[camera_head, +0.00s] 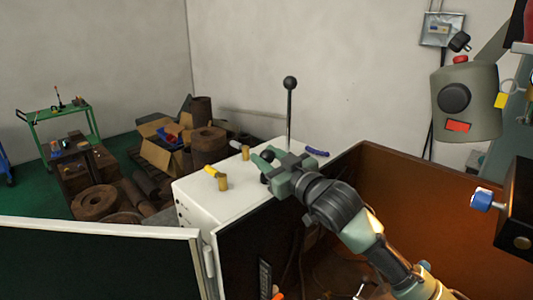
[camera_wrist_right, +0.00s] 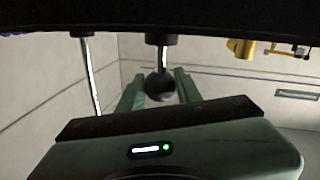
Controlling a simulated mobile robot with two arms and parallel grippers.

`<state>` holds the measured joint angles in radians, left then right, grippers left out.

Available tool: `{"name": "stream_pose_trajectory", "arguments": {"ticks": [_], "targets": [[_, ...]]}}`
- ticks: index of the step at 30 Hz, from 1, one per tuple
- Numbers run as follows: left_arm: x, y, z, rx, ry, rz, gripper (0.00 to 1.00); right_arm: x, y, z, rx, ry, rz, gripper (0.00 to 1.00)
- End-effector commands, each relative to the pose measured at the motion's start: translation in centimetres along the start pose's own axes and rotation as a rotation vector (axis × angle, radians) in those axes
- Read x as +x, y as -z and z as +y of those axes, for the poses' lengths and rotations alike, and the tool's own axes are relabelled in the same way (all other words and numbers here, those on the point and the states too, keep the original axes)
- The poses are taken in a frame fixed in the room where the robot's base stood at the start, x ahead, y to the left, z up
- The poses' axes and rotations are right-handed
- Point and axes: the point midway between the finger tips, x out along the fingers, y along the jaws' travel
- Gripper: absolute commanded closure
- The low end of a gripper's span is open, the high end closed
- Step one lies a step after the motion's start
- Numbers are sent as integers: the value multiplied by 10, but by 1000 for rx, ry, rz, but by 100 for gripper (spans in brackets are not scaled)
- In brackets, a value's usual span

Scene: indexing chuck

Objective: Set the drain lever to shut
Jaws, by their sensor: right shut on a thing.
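My right gripper (camera_head: 265,161) reaches over the white cabinet top from the right. It is shut on a short lever's black ball knob (camera_head: 267,156). In the right wrist view the same black ball (camera_wrist_right: 159,87) sits between the two green fingers, on a short metal rod. A tall lever (camera_head: 289,110) with a black ball on top stands upright just behind the gripper. A yellow-handled brass valve (camera_head: 222,182) and a blue handle (camera_head: 317,151) are also on the top. No label shows which is the drain lever. My left gripper is not in view.
The white cabinet top (camera_head: 198,198) is bare at its front left. Another brass fitting (camera_head: 245,153) stands near its back edge. An open brown-lined enclosure (camera_head: 420,185) lies to the right, and a pale-edged panel (camera_head: 100,229) crosses the front left.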

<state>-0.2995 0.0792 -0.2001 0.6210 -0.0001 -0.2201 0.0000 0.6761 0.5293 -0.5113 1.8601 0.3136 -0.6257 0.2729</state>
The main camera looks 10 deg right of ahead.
Motion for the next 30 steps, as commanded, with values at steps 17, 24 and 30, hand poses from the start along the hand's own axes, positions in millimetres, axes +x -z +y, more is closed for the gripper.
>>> {"name": "stream_pose_trajectory", "arguments": {"ticks": [17, 24, 30], "targets": [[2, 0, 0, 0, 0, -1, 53, -3, -5, -2, 1, 3, -11, 45], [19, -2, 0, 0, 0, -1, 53, -40, -9, -2, -1, 3, -13, 45], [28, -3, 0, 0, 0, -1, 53, -68, -8, -2, 1, 3, -14, 45]]}}
